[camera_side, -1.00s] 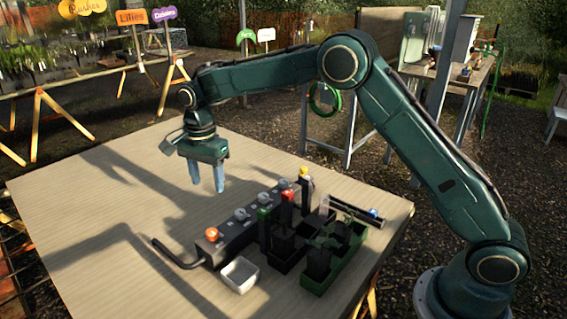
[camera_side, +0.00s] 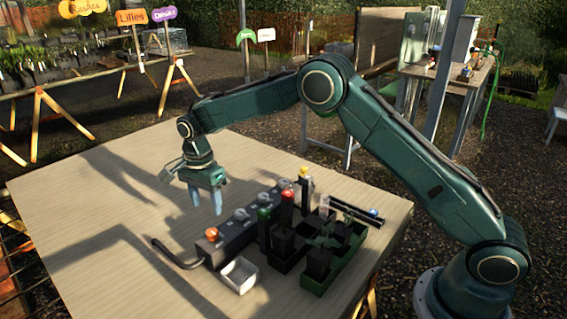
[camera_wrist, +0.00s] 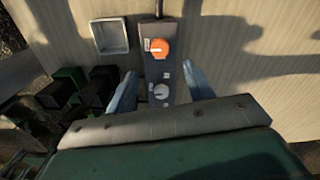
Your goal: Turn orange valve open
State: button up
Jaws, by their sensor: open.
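The orange valve (camera_side: 211,234) is a round knob at the near left end of a dark manifold block (camera_side: 229,243) on the table. In the wrist view the orange valve (camera_wrist: 159,48) lies ahead of my fingertips, past a grey knob (camera_wrist: 161,91). My gripper (camera_side: 206,211) is open and empty, pointing down. It hangs above the table beside the block, short of the orange valve. In the wrist view my gripper (camera_wrist: 160,78) has its two blue fingers on either side of the block, with the grey knob between them.
Several grey knobs sit further along the block. A white tray (camera_side: 239,275) stands in front of it. Green and black bins (camera_side: 340,262) with upright tubes stand at its right. A dark hose (camera_side: 176,256) leaves its left end. The table's left side (camera_side: 85,215) is clear.

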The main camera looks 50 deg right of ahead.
aim_at(212, 231)
notch_tip(212, 231, down, 9)
jog(key=shift+f, duration=0.1)
dwell(0.4)
jog(key=c, duration=1)
